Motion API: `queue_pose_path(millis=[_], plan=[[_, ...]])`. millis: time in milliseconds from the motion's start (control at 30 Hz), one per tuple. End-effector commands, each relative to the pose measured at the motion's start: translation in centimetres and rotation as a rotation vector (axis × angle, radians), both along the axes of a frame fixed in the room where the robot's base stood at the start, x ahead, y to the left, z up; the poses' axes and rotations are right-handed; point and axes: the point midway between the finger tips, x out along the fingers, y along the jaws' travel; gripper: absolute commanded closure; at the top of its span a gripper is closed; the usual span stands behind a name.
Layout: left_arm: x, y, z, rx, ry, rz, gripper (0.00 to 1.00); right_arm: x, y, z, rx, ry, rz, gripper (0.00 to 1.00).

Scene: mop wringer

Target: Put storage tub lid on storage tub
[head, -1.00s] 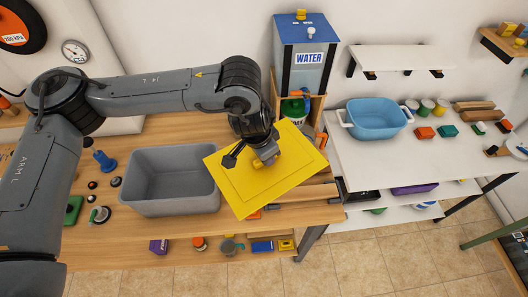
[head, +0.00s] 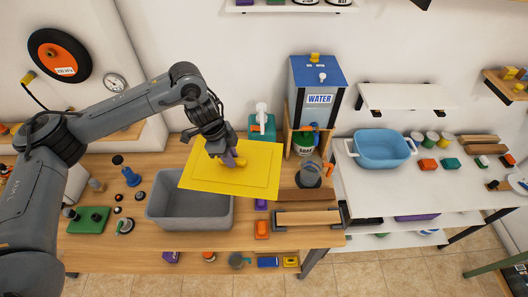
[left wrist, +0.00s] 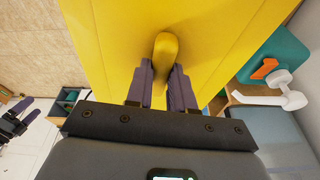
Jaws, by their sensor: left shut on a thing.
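The yellow storage tub lid (head: 262,177) is a flat panel, held roughly level above the table. My left gripper (head: 230,159) is shut on its raised yellow handle; the left wrist view shows the handle (left wrist: 165,47) between my left fingers (left wrist: 160,85). The grey storage tub (head: 190,223) stands open and upright on the table. The lid is above the tub's back right part, hides some of its opening and reaches past its right side. In the left wrist view my right gripper (left wrist: 24,112) shows at the left edge, fingers apart and empty.
A blue basin (head: 382,147) stands on the white table.

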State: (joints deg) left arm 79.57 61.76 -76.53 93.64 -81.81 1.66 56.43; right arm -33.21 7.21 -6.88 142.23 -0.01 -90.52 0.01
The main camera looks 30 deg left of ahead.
Motion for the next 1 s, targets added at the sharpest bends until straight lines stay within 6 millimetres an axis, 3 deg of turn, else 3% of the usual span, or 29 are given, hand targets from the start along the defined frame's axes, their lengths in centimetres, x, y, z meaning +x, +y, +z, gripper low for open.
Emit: queue_pose_path(millis=[100, 500, 700, 1000], plan=[[-1.8, 2.8, -0.3, -0.001, 0.008, 0.048, 1.0, 0.0, 0.0, 1.7, 0.0, 0.001, 0.0, 0.0], [-6.7, 8.5, -1.8, -0.002, 0.013, 0.138, 1.0, 0.0, 0.1, 4.1, 0.005, 0.003, -0.004, 0.0], [-8.9, 10.2, -2.6, -0.003, 0.015, 0.158, 1.0, 0.0, 0.2, 4.9, 0.009, 0.003, -0.006, 0.0], [-11.0, 11.0, -3.6, -0.008, 0.017, 0.165, 1.0, 0.0, 0.2, 5.6, 0.009, 0.003, -0.006, 0.0]])
